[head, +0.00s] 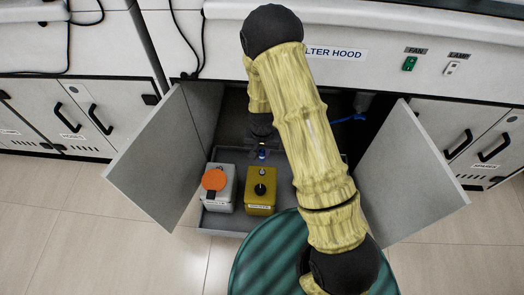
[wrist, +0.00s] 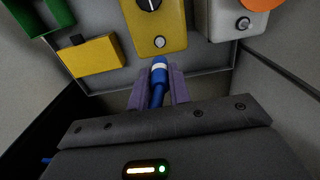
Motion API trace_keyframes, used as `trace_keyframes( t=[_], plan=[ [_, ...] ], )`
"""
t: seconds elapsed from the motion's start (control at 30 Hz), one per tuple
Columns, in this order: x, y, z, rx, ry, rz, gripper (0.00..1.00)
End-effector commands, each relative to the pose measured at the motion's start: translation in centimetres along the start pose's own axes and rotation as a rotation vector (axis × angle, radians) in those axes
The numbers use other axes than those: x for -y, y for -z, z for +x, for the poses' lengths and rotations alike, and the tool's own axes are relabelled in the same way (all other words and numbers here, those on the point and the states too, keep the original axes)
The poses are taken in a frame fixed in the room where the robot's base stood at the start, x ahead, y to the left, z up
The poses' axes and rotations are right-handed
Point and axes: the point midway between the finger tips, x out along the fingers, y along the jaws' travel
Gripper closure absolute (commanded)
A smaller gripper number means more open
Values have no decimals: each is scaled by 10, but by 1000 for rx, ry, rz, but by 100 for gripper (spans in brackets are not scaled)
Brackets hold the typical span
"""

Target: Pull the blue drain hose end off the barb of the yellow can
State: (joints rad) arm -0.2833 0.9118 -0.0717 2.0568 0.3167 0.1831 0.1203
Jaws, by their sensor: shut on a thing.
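The yellow can (head: 260,198) stands in a grey tray inside the open cabinet; it also shows at the top of the wrist view (wrist: 158,22). A bare round metal fitting (wrist: 159,42), seemingly its barb, shows on the can's near edge in the wrist view. My gripper (wrist: 158,72) is shut on the blue drain hose end (wrist: 158,64), which has a white band and lies between the purple fingers. In the wrist view the hose end appears apart from the fitting. In the head view my arm partly hides the gripper (head: 262,147).
A white can (head: 217,198) with an orange cap stands left of the yellow can. The grey tray (head: 226,222) holds both. Open doors (head: 165,155) (head: 408,170) flank the cabinet. A yellow box (wrist: 92,58) and a green object (wrist: 38,16) show in the wrist view.

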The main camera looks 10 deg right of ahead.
Motion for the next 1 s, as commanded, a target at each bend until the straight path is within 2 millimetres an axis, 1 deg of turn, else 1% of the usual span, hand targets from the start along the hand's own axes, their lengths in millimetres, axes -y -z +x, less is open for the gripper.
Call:
trace_keyframes(
  t=[0.5,0.83,1.0],
  plan=[
    [0,0,-31,0,0,1,100],
    [0,0,-30,0,0,0,100],
    [0,0,-38,0,0,0,100]
  ],
)
